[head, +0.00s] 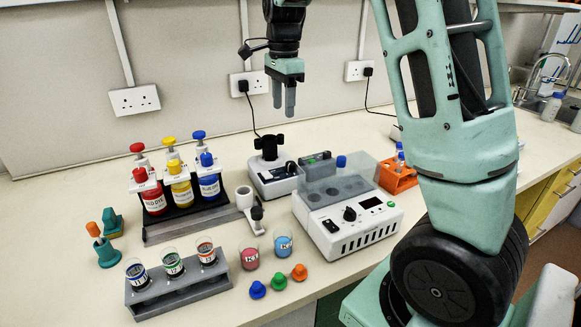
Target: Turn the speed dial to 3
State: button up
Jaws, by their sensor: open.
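Two devices carry black dials, and no frame text shows which is the speed dial. Dial markings are too small to read. My gripper (284,108) points down, open and empty, in the air above the smaller device in the picture, apart from both dials.
A rack of red, yellow and blue dye bottles (180,189) stands left. A grey rack of labelled beakers (178,290) is in front. Loose beakers (282,246) and coloured caps (279,280) lie near the box device. An orange rack (397,178) stands right.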

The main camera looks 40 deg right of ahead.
aim_at(291, 163)
jog(key=shift+m, duration=0.7)
jog(key=f, duration=0.5)
jog(key=d+f, duration=0.1)
jog(key=f, duration=0.5)
jog(key=d+f+p, duration=0.1)
jog(key=f, duration=0.5)
jog(key=shift+w+d, duration=0.1)
jog(key=shift+d, duration=0.15)
jog(key=c, duration=1)
